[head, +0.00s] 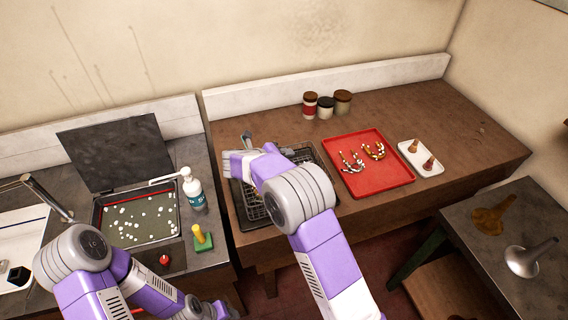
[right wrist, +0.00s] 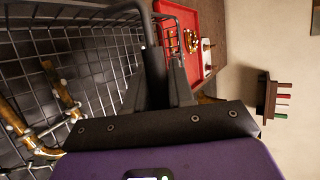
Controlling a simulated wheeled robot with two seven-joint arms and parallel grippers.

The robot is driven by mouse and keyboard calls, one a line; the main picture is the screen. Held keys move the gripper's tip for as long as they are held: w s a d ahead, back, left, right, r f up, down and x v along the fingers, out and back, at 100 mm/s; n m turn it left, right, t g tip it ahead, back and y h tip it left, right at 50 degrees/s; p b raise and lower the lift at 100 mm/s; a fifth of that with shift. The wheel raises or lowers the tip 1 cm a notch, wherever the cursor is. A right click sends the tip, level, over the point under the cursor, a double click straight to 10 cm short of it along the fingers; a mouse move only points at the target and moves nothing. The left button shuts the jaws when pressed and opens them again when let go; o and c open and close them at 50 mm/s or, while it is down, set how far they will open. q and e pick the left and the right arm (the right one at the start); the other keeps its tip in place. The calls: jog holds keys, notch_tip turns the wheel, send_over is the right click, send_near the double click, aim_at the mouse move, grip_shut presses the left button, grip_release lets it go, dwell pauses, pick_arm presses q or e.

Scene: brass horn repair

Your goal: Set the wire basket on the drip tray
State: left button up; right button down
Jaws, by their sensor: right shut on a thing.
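The wire basket (head: 250,207) is a dark mesh basket over the black drip tray (head: 331,186) on the brown bench. My right arm hides much of both, and I cannot tell whether the basket touches the tray. My right gripper (head: 246,140) is at the basket's far side, shut on its wire handle. In the right wrist view the basket (right wrist: 90,60) fills the left, with the handle running into the gripper (right wrist: 172,85). Brass pieces with white spots (right wrist: 25,130) show within the mesh. My left arm is at the lower left; its fingertips are out of view.
A red tray (head: 385,184) with horn parts lies right of the basket, beside a small white tray (head: 421,168). Several jars (head: 325,107) stand behind. A sink-like basin (head: 140,237) with white bits, a bottle (head: 192,190) and a yellow-green object (head: 202,239) are left.

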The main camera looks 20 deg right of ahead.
jog(key=shift+f, duration=1.35)
jog(key=c, duration=1)
grip_release()
jog(key=shift+f, duration=0.15)
jog(key=shift+o, duration=0.2)
jog(key=v, duration=1.2)
